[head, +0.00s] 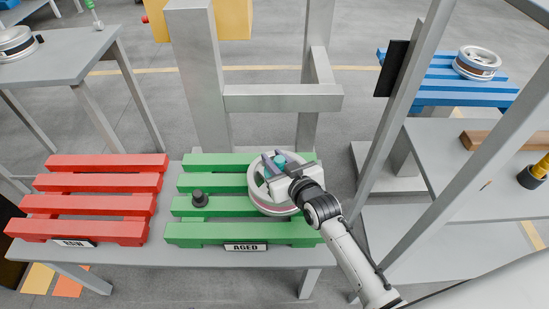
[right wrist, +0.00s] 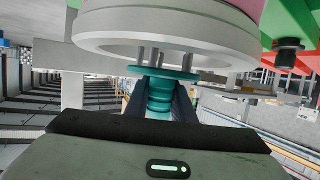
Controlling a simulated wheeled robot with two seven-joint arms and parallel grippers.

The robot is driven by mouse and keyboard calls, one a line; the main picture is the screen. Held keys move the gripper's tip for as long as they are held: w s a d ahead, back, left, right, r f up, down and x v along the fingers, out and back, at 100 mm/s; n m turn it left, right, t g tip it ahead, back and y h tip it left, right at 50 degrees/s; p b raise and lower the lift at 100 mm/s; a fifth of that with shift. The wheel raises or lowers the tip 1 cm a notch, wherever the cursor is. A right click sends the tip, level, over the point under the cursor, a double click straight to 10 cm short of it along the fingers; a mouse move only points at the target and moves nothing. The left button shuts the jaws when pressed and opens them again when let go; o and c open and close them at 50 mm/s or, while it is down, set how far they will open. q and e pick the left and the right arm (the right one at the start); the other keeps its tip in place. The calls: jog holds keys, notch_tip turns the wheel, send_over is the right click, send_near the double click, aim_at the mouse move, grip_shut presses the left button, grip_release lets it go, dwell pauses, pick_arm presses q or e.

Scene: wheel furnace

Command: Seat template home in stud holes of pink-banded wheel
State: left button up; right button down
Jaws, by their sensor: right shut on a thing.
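The pink-banded wheel (head: 256,203) lies flat on the green pallet, its pale rim up and a pink band around its side. It also shows at the top of the right wrist view (right wrist: 110,32). My right gripper (head: 279,163) is over the wheel's middle, shut on the teal template's grip (right wrist: 158,100). The template's teal disc (right wrist: 185,74) faces the wheel, with several grey pins between them. The disc stands apart from the wheel. I cannot tell whether the pin tips are in the stud holes, which are hidden. My left gripper is out of view.
A black knobbed piece (head: 199,199) stands on the green pallet (head: 190,235), left of the wheel. A red pallet (head: 95,185) lies further left. Grey frame posts (head: 200,80) rise behind the table. Another wheel (head: 477,62) sits on a blue pallet at the back right.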

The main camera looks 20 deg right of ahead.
jog(key=shift+r+p, duration=0.1)
jog(key=shift+p, duration=0.55)
dwell(1.1)
jog(key=shift+f+b, duration=1.15)
jog(key=shift+f, duration=0.6)
jog(key=c, duration=1.4)
grip_release()
jog(key=shift+c, duration=0.2)
jog(key=shift+f, duration=0.1)
jog(key=shift+s+f, duration=0.1)
jog(key=shift+s, duration=0.35)
jog(key=v, duration=0.3)
jog(key=p+v, duration=0.1)
jog(key=v, duration=0.5)
jog(key=shift+s+d+r, duration=0.1)
jog(key=shift+s+r, duration=0.05)
jog(key=shift+r, duration=0.35)
